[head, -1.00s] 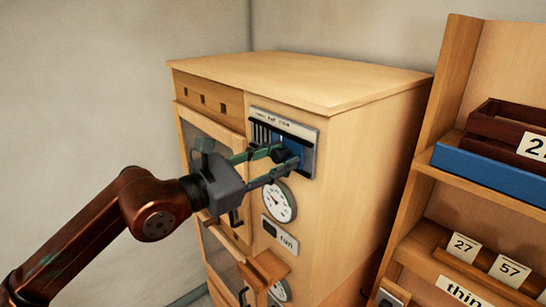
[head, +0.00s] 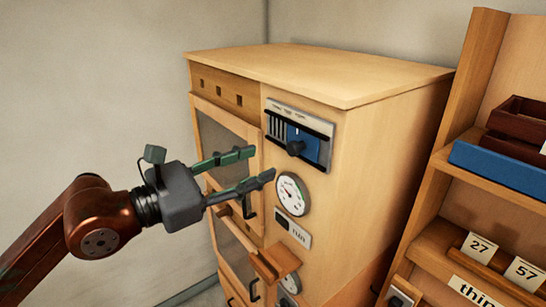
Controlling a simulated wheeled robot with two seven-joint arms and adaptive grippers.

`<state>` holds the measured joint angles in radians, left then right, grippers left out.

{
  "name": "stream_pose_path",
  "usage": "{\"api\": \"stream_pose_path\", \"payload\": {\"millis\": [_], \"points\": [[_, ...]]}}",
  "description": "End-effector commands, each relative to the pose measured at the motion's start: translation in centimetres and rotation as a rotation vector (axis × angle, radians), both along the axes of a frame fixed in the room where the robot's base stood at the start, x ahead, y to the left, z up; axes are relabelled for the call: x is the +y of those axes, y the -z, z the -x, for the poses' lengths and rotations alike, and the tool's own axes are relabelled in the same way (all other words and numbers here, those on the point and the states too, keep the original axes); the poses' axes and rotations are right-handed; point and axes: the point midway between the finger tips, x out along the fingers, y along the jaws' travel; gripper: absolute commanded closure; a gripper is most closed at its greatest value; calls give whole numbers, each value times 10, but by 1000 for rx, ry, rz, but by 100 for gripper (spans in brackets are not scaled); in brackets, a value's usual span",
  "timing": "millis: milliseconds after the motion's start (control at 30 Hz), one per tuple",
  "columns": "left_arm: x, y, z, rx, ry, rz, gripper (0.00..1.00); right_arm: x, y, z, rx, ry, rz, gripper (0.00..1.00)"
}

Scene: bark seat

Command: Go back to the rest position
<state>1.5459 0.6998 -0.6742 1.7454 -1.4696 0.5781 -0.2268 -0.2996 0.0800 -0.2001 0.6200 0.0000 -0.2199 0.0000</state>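My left gripper (head: 262,166) is open and empty in the head view, its two fingers spread in front of the wooden cabinet (head: 380,150). It is apart from the black knob (head: 295,149) on the blue and grey control panel (head: 318,150), to the left of and slightly below it. A round dial gauge (head: 292,194) sits below the panel, close to the lower fingertip in the picture. My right gripper is not in view.
The cabinet has glass-fronted doors (head: 222,150) and a wooden ledge (head: 275,262) jutting out low on its front. A shelf unit (head: 455,110) with a dark wooden tray (head: 520,120) and number cards stands at the right. Left of the cabinet is bare wall.

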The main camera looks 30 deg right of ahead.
Motion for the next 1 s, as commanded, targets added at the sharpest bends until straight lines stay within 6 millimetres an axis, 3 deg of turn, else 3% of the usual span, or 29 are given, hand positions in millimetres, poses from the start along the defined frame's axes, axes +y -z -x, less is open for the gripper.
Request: {"api": "stream_pose_path", "payload": {"millis": [200,733,867,1000], "points": [[17,0,4,1,1,0,60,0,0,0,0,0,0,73],[20,2,-3,30,0,13,60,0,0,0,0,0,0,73],[31,14,-42,200,-6,99,60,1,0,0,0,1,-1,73],[63,50,-124,526,-35,283,60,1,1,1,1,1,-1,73]]}}
